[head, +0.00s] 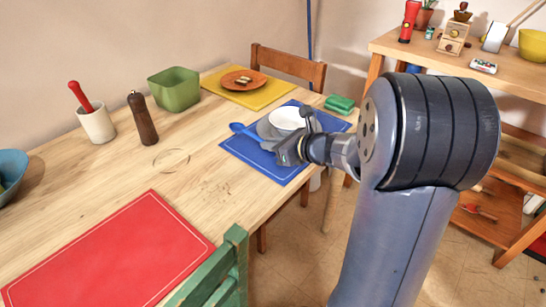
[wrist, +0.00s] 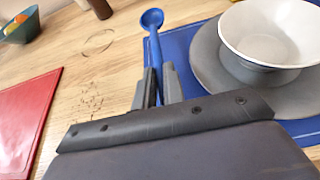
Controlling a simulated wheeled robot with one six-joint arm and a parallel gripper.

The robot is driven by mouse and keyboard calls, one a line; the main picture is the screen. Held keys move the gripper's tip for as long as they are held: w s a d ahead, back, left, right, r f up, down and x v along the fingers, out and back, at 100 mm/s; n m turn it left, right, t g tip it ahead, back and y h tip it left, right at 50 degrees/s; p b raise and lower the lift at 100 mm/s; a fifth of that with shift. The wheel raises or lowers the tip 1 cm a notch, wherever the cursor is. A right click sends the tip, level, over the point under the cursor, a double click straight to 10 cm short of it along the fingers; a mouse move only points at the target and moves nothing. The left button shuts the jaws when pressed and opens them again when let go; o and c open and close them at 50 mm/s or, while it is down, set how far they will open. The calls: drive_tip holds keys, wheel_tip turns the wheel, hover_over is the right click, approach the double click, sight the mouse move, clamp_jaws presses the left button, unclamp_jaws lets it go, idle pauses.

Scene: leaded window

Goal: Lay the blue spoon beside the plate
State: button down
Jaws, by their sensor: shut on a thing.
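The blue spoon (wrist: 153,30) is between the fingers of my gripper (wrist: 156,88), which is shut on its handle. Its bowl points away from my gripper, over the left edge of the blue placemat. In the head view the spoon (head: 240,128) shows left of the grey plate (head: 266,129), with my gripper (head: 280,150) at the near side of the plate. The plate (wrist: 208,62) lies on the blue placemat (wrist: 182,45) and bears a white bowl (wrist: 275,35). I cannot tell whether the spoon touches the mat.
A red placemat (head: 110,255) lies at the near left. A green sponge (head: 340,103) is at the blue mat's far right. A pepper mill (head: 142,118), green container (head: 174,90) and orange plate (head: 244,80) stand farther back. Bare wood with crumbs (head: 215,189) lies left of the blue mat.

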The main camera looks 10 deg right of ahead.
sight(272, 164)
drive_tip(key=shift+f+b, duration=0.7)
drive_tip(key=shift+f, duration=1.55)
drive_tip(key=shift+f, duration=0.25)
drive_tip(key=c, duration=1.5)
unclamp_jaws()
drive_tip(key=shift+r, duration=0.1)
drive_tip(key=shift+r, duration=0.2)
drive_tip(key=p+v, duration=0.2)
drive_tip(key=v, duration=1)
drive_tip(key=shift+f+p, duration=0.2)
drive_tip(key=shift+p, duration=0.15)
